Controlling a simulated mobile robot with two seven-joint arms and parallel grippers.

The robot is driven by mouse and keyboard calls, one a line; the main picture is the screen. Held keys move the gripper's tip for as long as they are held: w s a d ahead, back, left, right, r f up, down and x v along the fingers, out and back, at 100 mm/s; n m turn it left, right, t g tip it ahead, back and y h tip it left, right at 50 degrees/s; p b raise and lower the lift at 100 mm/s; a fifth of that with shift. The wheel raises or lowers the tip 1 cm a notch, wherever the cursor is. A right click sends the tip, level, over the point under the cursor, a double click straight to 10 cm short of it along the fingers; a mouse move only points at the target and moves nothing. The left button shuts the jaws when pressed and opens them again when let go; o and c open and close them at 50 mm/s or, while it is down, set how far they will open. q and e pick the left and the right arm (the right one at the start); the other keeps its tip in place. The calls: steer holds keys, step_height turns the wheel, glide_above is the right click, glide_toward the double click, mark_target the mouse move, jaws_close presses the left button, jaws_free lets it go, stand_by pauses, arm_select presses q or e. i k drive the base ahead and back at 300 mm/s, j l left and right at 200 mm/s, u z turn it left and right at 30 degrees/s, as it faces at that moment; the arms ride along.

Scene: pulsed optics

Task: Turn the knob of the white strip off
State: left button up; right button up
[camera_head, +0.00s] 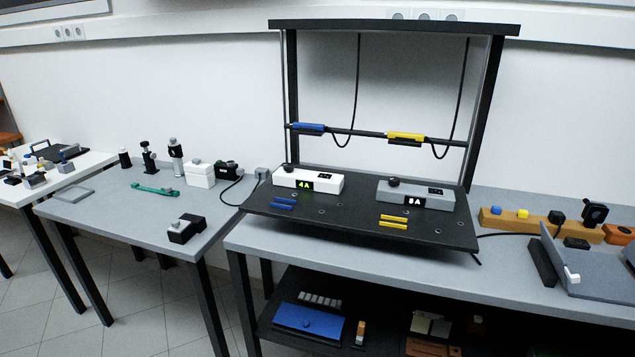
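The white strip (325,184) is a long box lying on the left part of a raised black board. Its front display glows green and appears to read "4A". A dark round knob (289,168) sits on its top near the left end, and a small black part sits on top near the right end. The knob's exact pointing direction is too small to tell. Neither of my grippers is in view, and nothing touches the strip.
A grey strip (435,199) with a similar knob (394,182) and a white-lit display sits on the black board (340,226) to the right. A black frame (484,110) with blue and yellow bars rises behind. Blue and yellow pieces lie in front.

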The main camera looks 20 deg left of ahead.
mark_target(288, 168)
steer(key=i+j, duration=0.1)
steer(key=j, duration=0.35)
steer(key=i+j, duration=0.1)
steer(key=j, duration=0.4)
steer(key=i+j, duration=0.1)
steer(key=j, duration=0.35)
steer(key=i+j, duration=0.1)
steer(key=j, duration=0.4)
steer(key=z, duration=1.35)
